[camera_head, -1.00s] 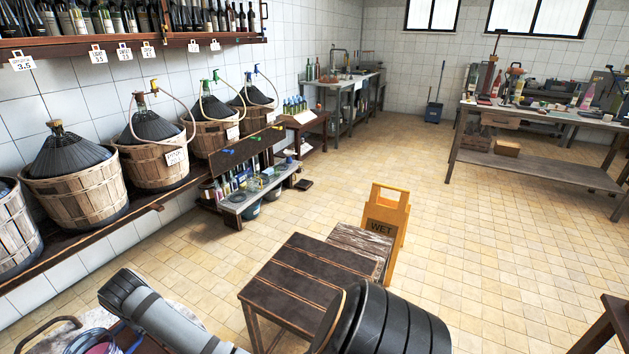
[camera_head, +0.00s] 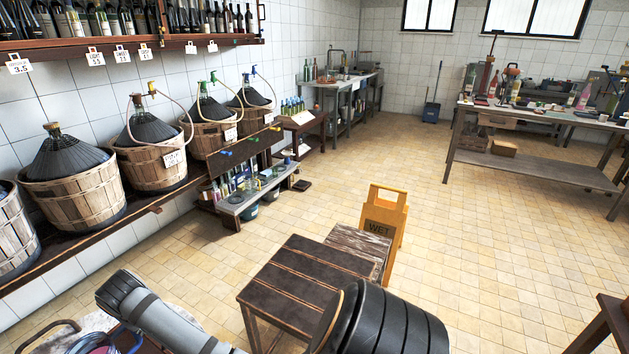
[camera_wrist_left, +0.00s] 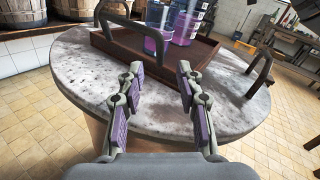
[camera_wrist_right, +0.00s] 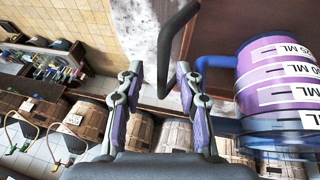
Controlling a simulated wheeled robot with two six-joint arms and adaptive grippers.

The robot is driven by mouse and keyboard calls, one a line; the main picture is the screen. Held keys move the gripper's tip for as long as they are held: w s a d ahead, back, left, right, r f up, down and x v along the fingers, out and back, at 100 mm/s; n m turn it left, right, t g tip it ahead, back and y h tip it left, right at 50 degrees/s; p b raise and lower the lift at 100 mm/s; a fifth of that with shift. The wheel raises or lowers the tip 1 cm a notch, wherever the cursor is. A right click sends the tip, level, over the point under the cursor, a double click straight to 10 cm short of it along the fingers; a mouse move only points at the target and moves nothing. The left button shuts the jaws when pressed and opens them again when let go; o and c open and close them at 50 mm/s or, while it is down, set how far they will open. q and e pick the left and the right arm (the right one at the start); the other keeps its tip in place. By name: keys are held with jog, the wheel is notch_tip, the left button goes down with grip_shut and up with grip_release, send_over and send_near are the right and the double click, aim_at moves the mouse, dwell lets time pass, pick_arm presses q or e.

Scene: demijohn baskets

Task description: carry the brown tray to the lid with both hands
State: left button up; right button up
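The brown tray (camera_wrist_left: 202,56) lies on a round, grey mottled tabletop in the left wrist view. Clear jugs with purple bands (camera_wrist_left: 182,28) stand on the tray. My left gripper (camera_wrist_left: 158,74) is open and empty, pointing at the tray's near side. My right gripper (camera_wrist_right: 159,78) is open, with a dark bar-like handle (camera_wrist_right: 166,62) just beyond its fingertips; contact is unclear. Neither gripper shows in the head view. I cannot identify the lid.
A dark wooden table (camera_head: 300,285) stands in the middle, with a yellow wet-floor sign (camera_head: 385,218) behind it. Wicker-basket demijohns (camera_head: 75,190) line a shelf along the left wall. A workbench (camera_head: 540,115) stands at the back right. The tiled floor (camera_head: 480,270) between is clear.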

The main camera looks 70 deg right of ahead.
pick_arm(q)
jog(key=shift+a, duration=0.1)
jog(key=v, duration=0.6)
jog(key=shift+w+a, duration=0.2)
jog(key=shift+a, duration=0.35)
jog(key=shift+r, duration=0.15)
pick_arm(e)
jog(key=shift+r, duration=0.15)
